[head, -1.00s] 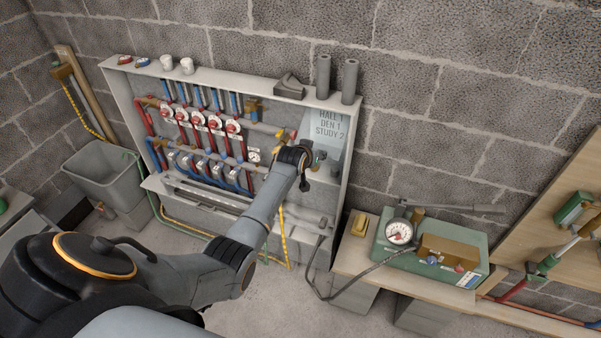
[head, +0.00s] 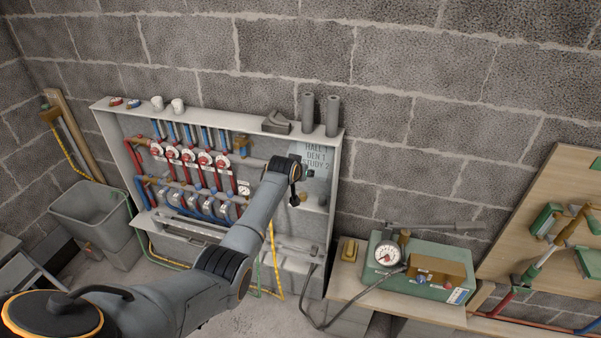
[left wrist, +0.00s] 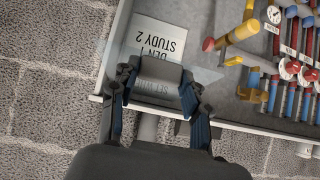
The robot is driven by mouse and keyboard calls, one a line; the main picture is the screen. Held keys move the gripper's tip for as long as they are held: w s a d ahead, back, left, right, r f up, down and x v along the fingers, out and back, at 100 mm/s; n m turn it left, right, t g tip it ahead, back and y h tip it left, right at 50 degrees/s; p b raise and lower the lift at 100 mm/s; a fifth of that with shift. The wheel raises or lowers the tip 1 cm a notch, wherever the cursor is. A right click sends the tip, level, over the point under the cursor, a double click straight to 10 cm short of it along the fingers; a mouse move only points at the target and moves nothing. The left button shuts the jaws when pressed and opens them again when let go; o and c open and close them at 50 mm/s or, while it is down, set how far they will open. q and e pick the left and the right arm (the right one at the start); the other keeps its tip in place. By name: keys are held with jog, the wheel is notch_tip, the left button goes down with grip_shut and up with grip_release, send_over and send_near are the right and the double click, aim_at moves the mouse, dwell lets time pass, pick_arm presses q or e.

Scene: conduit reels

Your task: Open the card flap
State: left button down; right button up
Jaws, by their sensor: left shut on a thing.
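The card (head: 317,156), pale with printed lines reading HALL 1, DEN 1 and STUDY 2, is at the right end of the open wall cabinet in the head view. In the left wrist view the card (left wrist: 155,28) appears upside down and partly covered by my gripper. My left gripper (head: 298,190) is in front of the cabinet's right end, just below and left of the card. In the left wrist view my left gripper (left wrist: 160,82) is shut on a grey piece between its fingers; whether that is the flap's edge cannot be told. My right gripper is out of view.
A green pump box (head: 400,282) with a gauge sits on a bench at right. A grey bin (head: 92,215) stands left.

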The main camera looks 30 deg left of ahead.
pick_arm(q)
jog(key=c, duration=0.9)
grip_release()
jog(key=shift+w+a+r, duration=0.2)
jog(key=shift+w+r, duration=0.1)
jog(key=shift+r, duration=0.4)
jog(key=shift+o, duration=1.3)
jog(key=shift+w+f, duration=0.1)
jog(key=shift+f, duration=0.1)
jog(key=shift+d+f, duration=0.1)
jog(key=shift+f, duration=0.2)
jog(key=v, duration=1.2)
jog(key=shift+f, duration=0.2)
